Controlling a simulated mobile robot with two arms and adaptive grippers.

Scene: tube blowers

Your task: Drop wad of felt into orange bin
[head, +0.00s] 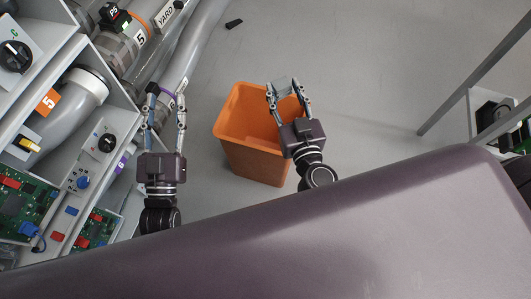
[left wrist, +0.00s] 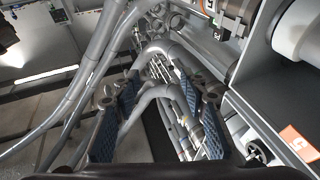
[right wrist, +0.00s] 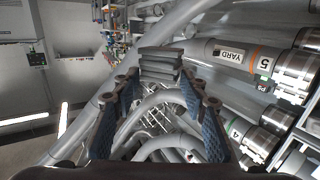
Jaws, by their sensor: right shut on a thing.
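The orange bin (head: 250,165) stands on the floor in the middle of the head view, its mouth facing up. My right gripper (head: 285,88) is over the back right part of the bin. It is shut on a grey wad of felt (head: 279,88), held between the fingertips. In the right wrist view the wad (right wrist: 160,62) looks like stacked grey layers between the blue-padded fingers. My left gripper (head: 167,92) is open and empty, left of the bin beside the pipes. Its fingers stand apart in the left wrist view (left wrist: 152,85). Part of the bin is hidden behind my right gripper.
A panel with knobs, circuit boards and thick grey pipes (head: 135,45) fills the left side. A small black object (head: 234,23) lies on the floor at the back. A metal frame (head: 475,80) stands at the right. The floor (head: 370,90) between bin and frame is clear.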

